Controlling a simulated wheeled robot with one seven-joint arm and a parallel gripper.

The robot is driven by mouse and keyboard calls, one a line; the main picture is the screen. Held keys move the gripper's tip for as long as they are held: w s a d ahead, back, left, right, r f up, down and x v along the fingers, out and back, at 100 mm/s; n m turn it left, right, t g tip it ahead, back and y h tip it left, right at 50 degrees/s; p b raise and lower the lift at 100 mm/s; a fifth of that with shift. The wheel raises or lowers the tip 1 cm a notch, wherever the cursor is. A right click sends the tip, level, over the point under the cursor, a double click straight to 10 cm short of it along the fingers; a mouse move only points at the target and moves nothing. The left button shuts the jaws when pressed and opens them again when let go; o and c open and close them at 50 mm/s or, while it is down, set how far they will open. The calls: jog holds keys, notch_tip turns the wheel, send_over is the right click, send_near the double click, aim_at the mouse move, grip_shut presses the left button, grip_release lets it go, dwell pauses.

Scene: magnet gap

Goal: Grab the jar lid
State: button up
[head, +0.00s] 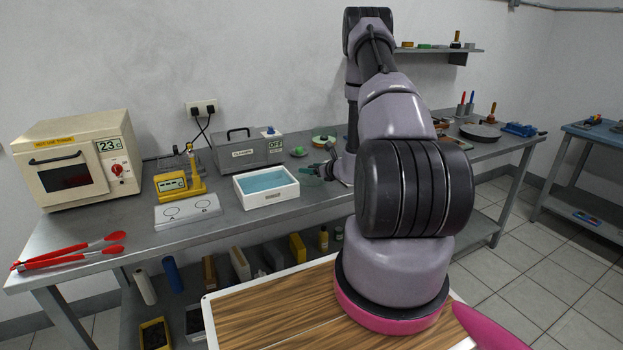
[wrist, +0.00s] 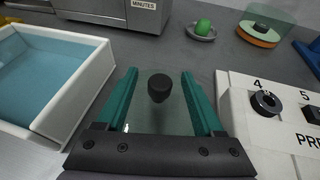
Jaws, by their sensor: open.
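The jar lid shows in the wrist view as a black round knob (wrist: 159,87) on a clear, faintly greenish plate lying on the grey bench. The plate's edges are hard to make out. My gripper (wrist: 159,72) is open, with one teal finger on each side of the knob and a visible gap to both. I cannot tell how high the fingers are relative to the knob. In the head view my gripper (head: 311,171) is small, low over the bench right of the white basin. The lid cannot be made out there.
The white basin of blue liquid (wrist: 60,85) is close on the left. A white numbered panel with black knobs (wrist: 275,115) is close on the right. Behind are a grey box (wrist: 120,12), a green object on a small dish (wrist: 202,28) and a clear jar with an orange base (wrist: 262,30).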

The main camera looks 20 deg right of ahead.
grip_shut()
dwell(0.3)
